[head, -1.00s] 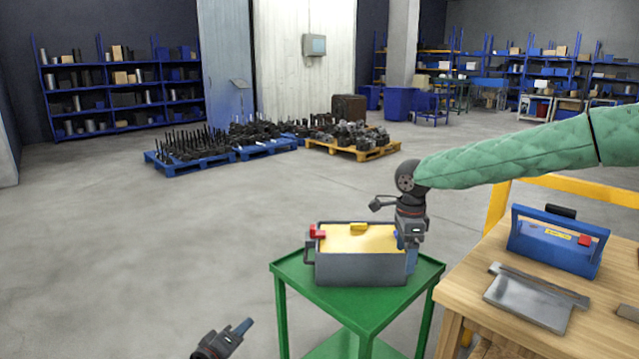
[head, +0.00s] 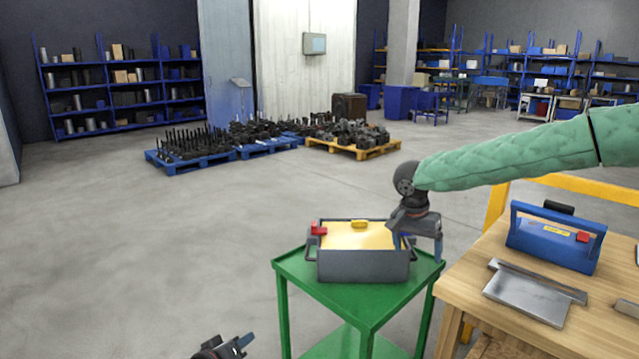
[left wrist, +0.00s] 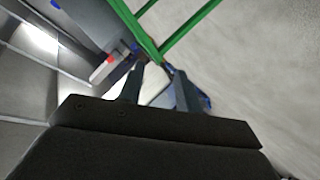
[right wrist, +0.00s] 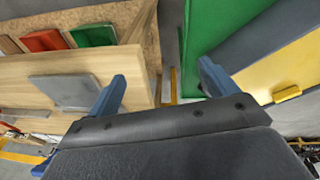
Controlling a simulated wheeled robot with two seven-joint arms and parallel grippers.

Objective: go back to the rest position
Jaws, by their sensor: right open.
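My right gripper (head: 417,247) is open and empty, over the right end of a grey box (head: 362,267) with a yellow top. Its two spread fingers also show in the right wrist view (right wrist: 162,72). The box stands upright on a green cart (head: 300,287), with a red block (head: 319,229) and a small yellow piece (head: 359,225) on top. My left gripper (head: 246,341) is low at the bottom edge of the head view, left of the cart. In the left wrist view its fingers (left wrist: 153,65) stand a little apart with nothing seen held.
A wooden table (head: 462,281) at the right holds a blue carrier (head: 553,243) and a grey metal plate (head: 527,298). A yellow rail (head: 497,205) stands behind it. Loaded pallets (head: 190,165) lie farther back.

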